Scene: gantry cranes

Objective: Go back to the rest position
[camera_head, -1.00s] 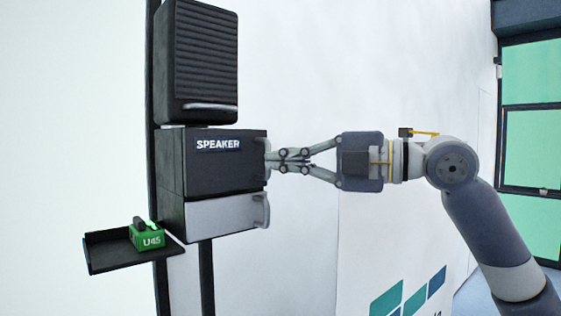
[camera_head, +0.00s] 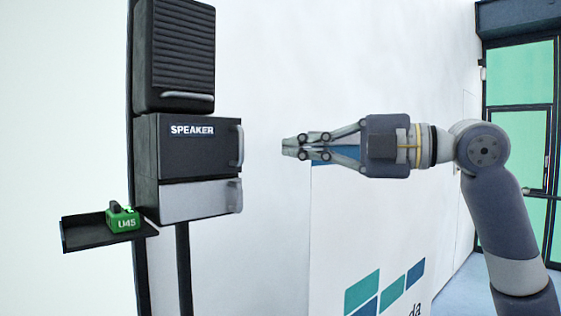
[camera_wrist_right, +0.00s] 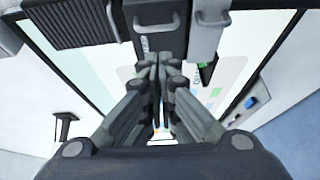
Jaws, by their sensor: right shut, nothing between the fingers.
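My right gripper (camera_head: 290,148) is shut and empty in the head view. It points left toward the cabinet, with a clear gap between its fingertips and the cabinet's handles. In the right wrist view the closed fingers (camera_wrist_right: 160,70) reach up the middle of the picture. The black drawer labelled SPEAKER (camera_head: 190,152) is closed, with a grey handle (camera_head: 238,147) at its right edge. A light grey drawer (camera_head: 190,201) below it is closed too. My left gripper does not show in either view.
A ribbed black box (camera_head: 180,50) sits above the drawers. A green block marked U45 (camera_head: 125,222) rests on a small black shelf (camera_head: 85,236) at lower left. A white wall panel with teal and blue marks (camera_head: 385,230) stands behind my right arm. A green-paned door (camera_head: 520,70) is at right.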

